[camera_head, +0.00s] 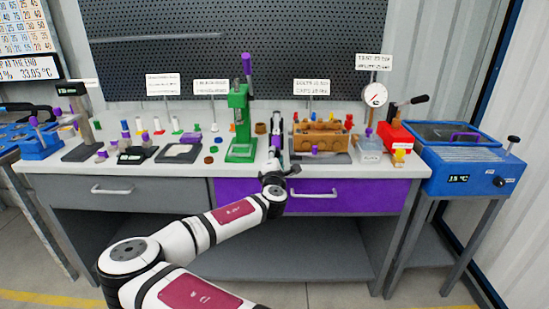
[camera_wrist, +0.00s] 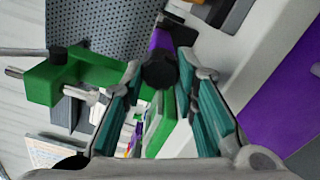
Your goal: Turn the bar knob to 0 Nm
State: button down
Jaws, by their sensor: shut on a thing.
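In the wrist view a black knob (camera_wrist: 160,71) with rounded lobes sits at the end of a purple bar (camera_wrist: 161,40). My gripper (camera_wrist: 159,75) has its two teal-padded fingers either side of this knob and is shut on it. In the head view my gripper (camera_head: 276,138) is over the bench's front part, just right of the green press (camera_head: 240,125). The knob is hard to make out there. No Nm scale or pointer is readable in either view.
The green press also fills the left of the wrist view (camera_wrist: 45,82). The grey worktop (camera_head: 215,172) holds several small parts at left. A red hand pump and gauge (camera_head: 375,95) stand farther right.

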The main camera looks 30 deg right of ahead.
jog(key=n, duration=1)
jog(key=shift+s+d+f+n, duration=0.1)
jog(key=shift+d+f+n, duration=0.1)
jog(key=shift+n, duration=0.4)
jog(key=c, duration=1.3)
grip_release()
jog(key=shift+a, duration=0.1)
